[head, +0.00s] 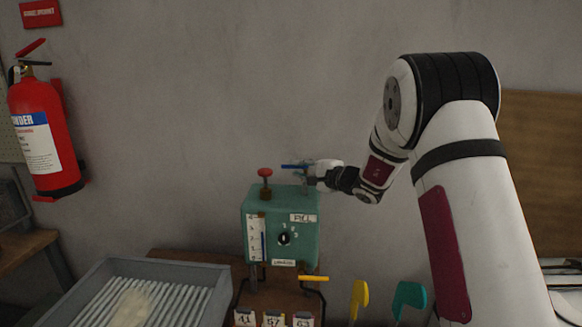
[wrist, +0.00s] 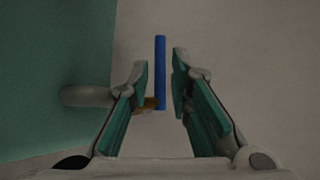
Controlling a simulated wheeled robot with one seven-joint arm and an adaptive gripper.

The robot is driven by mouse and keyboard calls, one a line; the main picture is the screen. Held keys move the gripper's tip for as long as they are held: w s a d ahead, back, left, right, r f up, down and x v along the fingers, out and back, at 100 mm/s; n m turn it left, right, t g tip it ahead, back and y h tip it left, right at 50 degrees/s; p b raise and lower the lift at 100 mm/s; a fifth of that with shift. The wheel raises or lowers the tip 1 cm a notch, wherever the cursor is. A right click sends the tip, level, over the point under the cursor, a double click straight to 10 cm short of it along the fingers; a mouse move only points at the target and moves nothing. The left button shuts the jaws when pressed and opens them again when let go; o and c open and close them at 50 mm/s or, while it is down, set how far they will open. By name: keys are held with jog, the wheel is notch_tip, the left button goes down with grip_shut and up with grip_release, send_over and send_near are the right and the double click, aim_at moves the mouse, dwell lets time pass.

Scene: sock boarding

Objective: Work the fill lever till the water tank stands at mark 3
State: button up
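The teal water tank (head: 285,255) stands on the bench in the head view; its body also fills the left of the wrist view (wrist: 50,70). A white gauge (head: 256,238) with numbered marks is on its front; its level is too small to read surely. A blue lever (head: 294,166) sticks out above the tank near the FILL label (head: 302,218). In the wrist view the blue lever (wrist: 160,75) stands between my fingers with narrow gaps on both sides. My gripper (wrist: 160,68) is open around it, at the tank's top right (head: 311,174).
A red knob (head: 265,172) tops the tank's left side, and a black dial (head: 284,239) is on its front. A grey ribbed tray (head: 215,275) lies left. Yellow (head: 359,298) and teal (head: 409,297) upright shapes stand right. A fire extinguisher (head: 43,135) hangs on the wall.

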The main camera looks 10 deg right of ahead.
aim_at(292, 167)
jog(key=shift+x, duration=2.35)
grip_shut()
